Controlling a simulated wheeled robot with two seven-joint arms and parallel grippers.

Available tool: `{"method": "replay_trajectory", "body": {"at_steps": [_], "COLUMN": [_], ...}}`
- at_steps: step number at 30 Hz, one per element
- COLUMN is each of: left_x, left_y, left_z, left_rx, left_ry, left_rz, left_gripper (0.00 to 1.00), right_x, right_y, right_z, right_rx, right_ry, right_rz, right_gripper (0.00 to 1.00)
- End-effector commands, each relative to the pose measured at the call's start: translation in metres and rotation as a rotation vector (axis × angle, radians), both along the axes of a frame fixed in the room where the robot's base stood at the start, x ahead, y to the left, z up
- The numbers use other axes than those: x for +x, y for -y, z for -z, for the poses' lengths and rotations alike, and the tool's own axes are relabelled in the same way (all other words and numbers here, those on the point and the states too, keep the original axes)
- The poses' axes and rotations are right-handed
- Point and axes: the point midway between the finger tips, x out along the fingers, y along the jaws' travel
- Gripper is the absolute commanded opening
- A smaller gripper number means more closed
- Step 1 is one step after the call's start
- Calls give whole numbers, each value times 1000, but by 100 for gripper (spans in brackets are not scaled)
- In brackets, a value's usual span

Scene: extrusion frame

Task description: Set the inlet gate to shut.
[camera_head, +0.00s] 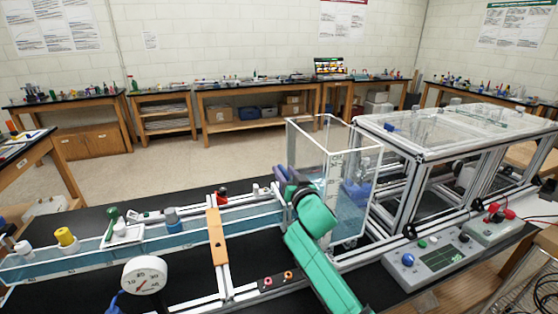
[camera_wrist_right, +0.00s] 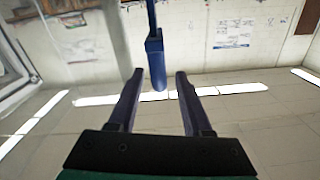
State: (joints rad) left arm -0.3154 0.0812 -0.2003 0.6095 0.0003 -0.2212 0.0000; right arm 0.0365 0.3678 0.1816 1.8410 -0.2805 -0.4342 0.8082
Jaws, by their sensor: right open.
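I cannot tell for certain which part is the inlet gate. In the right wrist view a blue handle (camera_wrist_right: 156,62) on a thin dark rod shows at the tips of my right gripper (camera_wrist_right: 160,75). The two dark fingers are apart, one on each side of the handle's lower part, and I see no clear contact. In the head view my right gripper (camera_head: 287,184) is at the near left side of the clear tank (camera_head: 345,150), at the right end of the water channel (camera_head: 190,225). My green forearm hides part of the channel end. My left gripper is not in view.
A green-handled fitting (camera_head: 110,222), a yellow-capped piece (camera_head: 66,238) and a blue-grey piece (camera_head: 172,219) sit along the channel. An orange crossbar (camera_head: 217,240) spans it. A control box (camera_head: 430,257) and extrusion frame (camera_head: 398,185) are at right.

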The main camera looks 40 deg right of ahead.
Motion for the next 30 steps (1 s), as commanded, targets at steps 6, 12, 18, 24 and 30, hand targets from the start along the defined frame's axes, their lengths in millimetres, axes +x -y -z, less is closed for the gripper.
{"method": "replay_trajectory", "body": {"at_steps": [6, 12, 18, 24, 30], "left_x": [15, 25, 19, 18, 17], "left_y": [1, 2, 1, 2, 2], "left_z": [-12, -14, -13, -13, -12], "left_rx": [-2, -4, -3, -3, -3], "left_ry": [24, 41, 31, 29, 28], "left_rz": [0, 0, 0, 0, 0], "left_gripper": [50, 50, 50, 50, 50], "right_x": [39, 48, 48, 48, 48], "right_y": [13, 16, 16, 16, 16], "right_z": [-2, 0, 1, 1, 1], "right_rx": [2, 0, 0, 1, 2], "right_ry": [1, -1, -1, -2, -1], "right_rz": [0, -1, -1, -1, -1], "right_gripper": [50, 50, 34, 0, 0]}}
